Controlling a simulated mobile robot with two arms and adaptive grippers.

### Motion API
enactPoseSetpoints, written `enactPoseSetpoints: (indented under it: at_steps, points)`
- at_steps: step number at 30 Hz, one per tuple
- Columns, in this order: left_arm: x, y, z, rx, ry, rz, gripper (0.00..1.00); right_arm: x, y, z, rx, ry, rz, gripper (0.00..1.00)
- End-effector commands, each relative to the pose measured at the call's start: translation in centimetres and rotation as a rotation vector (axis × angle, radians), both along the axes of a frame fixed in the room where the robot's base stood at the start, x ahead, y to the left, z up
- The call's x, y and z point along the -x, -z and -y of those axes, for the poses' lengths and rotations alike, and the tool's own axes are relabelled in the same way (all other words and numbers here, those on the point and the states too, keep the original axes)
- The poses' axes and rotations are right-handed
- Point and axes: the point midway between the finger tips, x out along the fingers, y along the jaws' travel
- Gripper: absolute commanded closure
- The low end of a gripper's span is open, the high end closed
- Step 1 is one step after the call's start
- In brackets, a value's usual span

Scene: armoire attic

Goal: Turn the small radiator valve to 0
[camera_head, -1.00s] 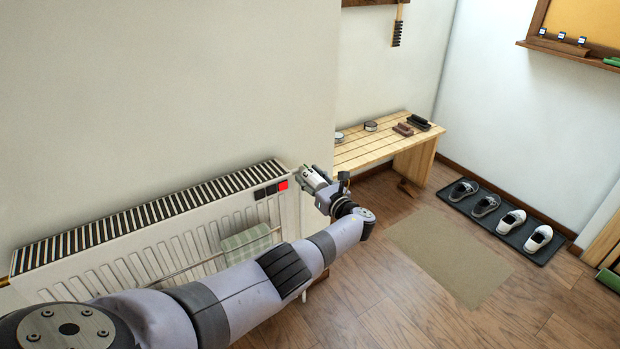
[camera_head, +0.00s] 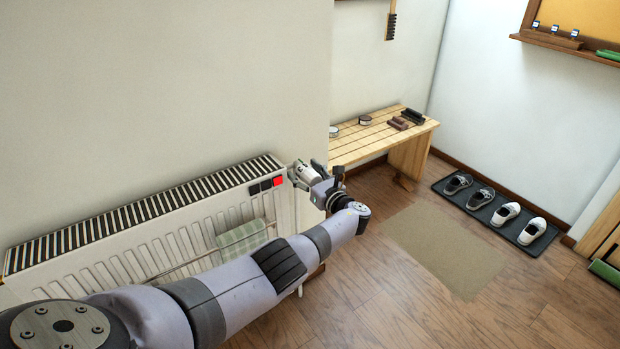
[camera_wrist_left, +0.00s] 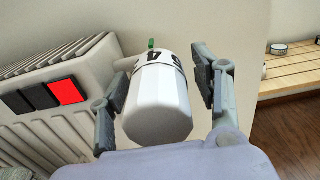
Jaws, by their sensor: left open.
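The small radiator valve (camera_wrist_left: 160,100) is a white faceted knob with black numerals on its far collar, a 4 near the middle. A small green marker (camera_wrist_left: 151,43) stands behind the collar. My left gripper (camera_wrist_left: 160,78) is open, with one finger on each side of the knob. A gap shows at the right finger; the left finger is close to the knob, and I cannot tell whether it touches. In the head view my left gripper (camera_head: 302,172) is at the radiator's right end and partly hides the valve. My right gripper is not in view.
The white radiator (camera_head: 150,240) runs along the wall, with two black buttons and a red button (camera_head: 278,182) near the valve. A checked cloth (camera_head: 242,238) hangs on its front rail. A wooden bench (camera_head: 385,135) and a shoe mat (camera_head: 478,205) stand beyond. Open floor lies to the right.

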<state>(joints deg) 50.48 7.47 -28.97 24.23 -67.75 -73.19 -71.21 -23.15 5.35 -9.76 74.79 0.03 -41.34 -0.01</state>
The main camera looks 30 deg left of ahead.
Motion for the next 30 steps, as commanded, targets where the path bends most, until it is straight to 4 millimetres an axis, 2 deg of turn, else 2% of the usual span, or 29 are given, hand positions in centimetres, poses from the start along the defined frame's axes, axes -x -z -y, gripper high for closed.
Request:
enactPoseSetpoints:
  at_steps: [8, 15, 19, 24, 30]
  points:
    - [1.0, 0.1, 2.5, 0.002, 0.003, 0.001, 0.41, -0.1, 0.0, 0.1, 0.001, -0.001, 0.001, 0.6]
    - [3.0, 0.1, 7.3, 0.002, 0.003, -0.001, 0.41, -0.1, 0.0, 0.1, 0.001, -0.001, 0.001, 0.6]
    - [3.8, 0.1, 9.4, 0.002, 0.003, -0.001, 0.41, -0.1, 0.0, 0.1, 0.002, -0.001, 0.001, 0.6]
    - [4.4, 0.1, 10.7, 0.001, 0.001, -0.001, 0.41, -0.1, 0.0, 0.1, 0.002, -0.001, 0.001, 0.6]
    - [4.6, 0.0, 11.0, 0.001, 0.0, -0.001, 0.41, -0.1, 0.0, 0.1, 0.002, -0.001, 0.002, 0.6]
